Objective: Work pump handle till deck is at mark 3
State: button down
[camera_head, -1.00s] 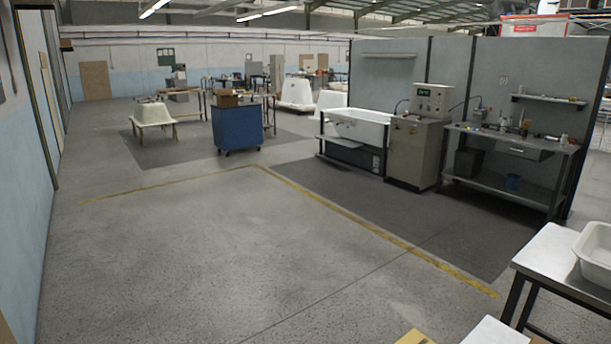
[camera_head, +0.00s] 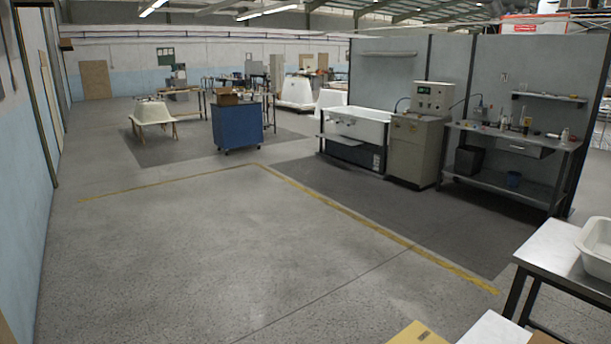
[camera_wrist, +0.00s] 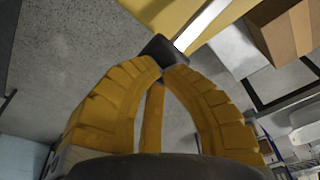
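In the wrist view, my gripper (camera_wrist: 166,66) has two yellow ribbed fingers whose tips come together at a dark block (camera_wrist: 162,48). A pale bar (camera_wrist: 203,24) runs from this block to the upper right, over a yellow surface (camera_wrist: 150,10). The block and bar look like a handle with a dark grip, but their full shape is hidden. A yellow thing (camera_head: 418,333) is cut off by the bottom edge of the head view. The deck and mark 3 cannot be made out. My gripper is not in the head view.
A table (camera_head: 553,255) with a white basin (camera_head: 597,248) stands at the right. A cardboard box (camera_wrist: 283,35) is close by in the wrist view. The middle floor is clear.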

jog(key=shift+f+b, duration=1.75)
jog(key=shift+f, duration=0.45)
jog(key=shift+r+p, duration=4.2)
jog(key=shift+r, duration=0.95)
jog(key=a+f+n+y, duration=0.1)
jog(key=a+f+y, duration=0.15)
jog(key=a, duration=0.75)
jog(key=w+a+r+n+t, duration=0.1)
jog(key=w+a+n, duration=0.2)
jog(key=a, duration=0.6)
jog(key=w+a+r+n+t, duration=0.1)
jog(key=w+a+r+n, duration=0.1)
jog(key=w+a+n, duration=0.2)
jog(key=w+a+r+n+t, duration=0.2)
jog(key=w+a+n, duration=0.2)
jog(key=a+n, duration=0.4)
jog(key=shift+a+r+n, duration=0.25)
jog(key=shift+a+n, duration=0.05)
jog(key=shift+a, duration=3)
